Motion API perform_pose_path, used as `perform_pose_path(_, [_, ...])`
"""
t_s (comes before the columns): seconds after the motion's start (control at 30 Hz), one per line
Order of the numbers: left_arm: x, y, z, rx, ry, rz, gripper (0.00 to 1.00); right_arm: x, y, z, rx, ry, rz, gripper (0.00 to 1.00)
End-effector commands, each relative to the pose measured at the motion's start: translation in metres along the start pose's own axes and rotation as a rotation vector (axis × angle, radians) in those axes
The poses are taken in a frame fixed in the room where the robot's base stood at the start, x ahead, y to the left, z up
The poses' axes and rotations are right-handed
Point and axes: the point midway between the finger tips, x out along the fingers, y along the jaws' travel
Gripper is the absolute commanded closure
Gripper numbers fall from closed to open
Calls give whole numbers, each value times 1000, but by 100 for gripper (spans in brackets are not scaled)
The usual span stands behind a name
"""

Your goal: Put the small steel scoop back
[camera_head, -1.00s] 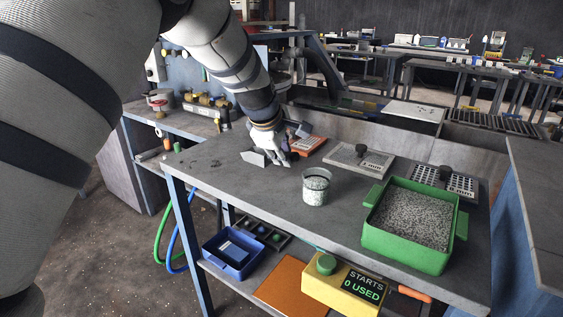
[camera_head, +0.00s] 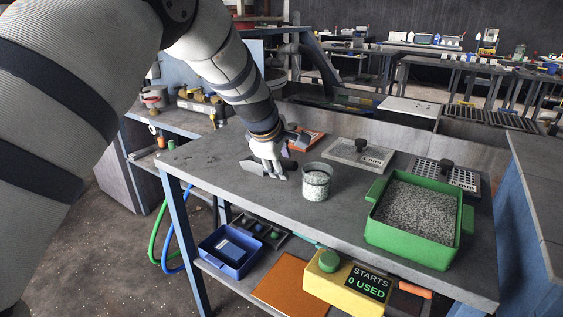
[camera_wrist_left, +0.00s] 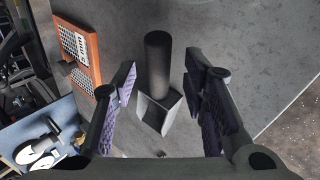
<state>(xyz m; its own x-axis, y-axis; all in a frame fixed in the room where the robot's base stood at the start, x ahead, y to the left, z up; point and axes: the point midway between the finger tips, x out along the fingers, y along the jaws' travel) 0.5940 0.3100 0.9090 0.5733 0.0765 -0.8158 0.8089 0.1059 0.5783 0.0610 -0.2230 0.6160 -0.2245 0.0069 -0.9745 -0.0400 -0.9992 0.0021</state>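The small steel scoop (camera_wrist_left: 160,112) shows in the left wrist view, with a dark round handle (camera_wrist_left: 158,55) and a grey box-shaped bowl. It is over the grey bench top, between the two fingers of my left gripper (camera_wrist_left: 161,85). The fingers are spread, with a visible gap on each side of the scoop. In the head view my left gripper (camera_head: 272,165) is low over the bench, left of the glass beaker; I cannot clearly pick out the scoop there. My right gripper is not in view.
The glass beaker of grains (camera_head: 317,182) stands close to the gripper. A green tray of grains (camera_head: 408,249) is at the right. Behind are an orange-framed screen (camera_head: 308,138), a grey plate (camera_head: 358,154) and a perforated plate (camera_head: 445,174). The front left bench top is clear.

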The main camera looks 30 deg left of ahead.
Motion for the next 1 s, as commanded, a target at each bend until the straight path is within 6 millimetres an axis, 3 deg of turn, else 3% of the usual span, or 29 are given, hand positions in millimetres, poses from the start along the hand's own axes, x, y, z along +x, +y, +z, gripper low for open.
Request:
perform_pose_path(0.2, [-68,7,0,-1,-2,20,60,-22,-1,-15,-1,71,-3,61])
perform_pose_path(0.4, [-108,4,0,0,-1,12,60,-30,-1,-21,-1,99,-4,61])
perform_pose_path(0.57, [-118,1,0,0,0,4,60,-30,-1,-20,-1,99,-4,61])
perform_pose_path(1.0, [-118,1,0,0,0,3,60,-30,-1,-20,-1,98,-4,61])
